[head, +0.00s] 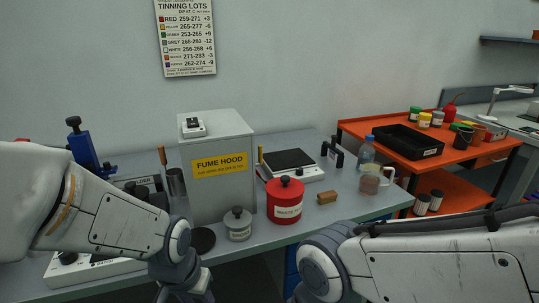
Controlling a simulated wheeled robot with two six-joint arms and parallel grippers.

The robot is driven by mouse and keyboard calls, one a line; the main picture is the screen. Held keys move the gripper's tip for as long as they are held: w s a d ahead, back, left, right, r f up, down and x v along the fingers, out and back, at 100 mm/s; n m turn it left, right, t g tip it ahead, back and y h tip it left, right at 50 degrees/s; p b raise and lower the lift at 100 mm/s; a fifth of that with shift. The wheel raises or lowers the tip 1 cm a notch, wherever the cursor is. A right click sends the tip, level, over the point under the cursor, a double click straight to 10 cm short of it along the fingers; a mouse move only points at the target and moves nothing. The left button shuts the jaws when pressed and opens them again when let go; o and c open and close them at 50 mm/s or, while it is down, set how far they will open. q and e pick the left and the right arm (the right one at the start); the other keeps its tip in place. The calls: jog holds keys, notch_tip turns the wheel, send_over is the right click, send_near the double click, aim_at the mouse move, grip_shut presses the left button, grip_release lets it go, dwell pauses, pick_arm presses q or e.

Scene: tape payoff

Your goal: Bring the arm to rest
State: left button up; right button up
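My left arm (120,220) comes in from the left and bends down at a joint in front of the bench; its wrist part runs off the bottom edge. My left gripper is below the picture and hidden. My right arm (440,265) lies across the lower right, with its rounded joint near the bottom middle. My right gripper is also out of the picture. Neither arm shows anything held.
The grey bench carries a fume hood box (216,165), a red canister (285,200), a grey lidded jar (238,224), a scale (291,165) and a brown block (327,198). An orange cart (365,133) with a black tray (405,141) stands right.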

pick_arm(q)
jog(key=s+d+f+m+g+b, duration=0.1)
jog(key=s+d+f+m+b, duration=0.35)
jog(key=f+b, duration=0.6)
jog(key=s+d+f+m+g+b, duration=0.1)
jog(key=s+d+f+b, duration=0.5)
jog(key=f+b, duration=0.4)
notch_tip(320, 180, up, 40)
jog(key=s+a+p, duration=0.1)
jog(key=p, duration=3.6)
jog(key=shift+a+h, duration=0.2)
jog(key=shift+h, duration=0.1)
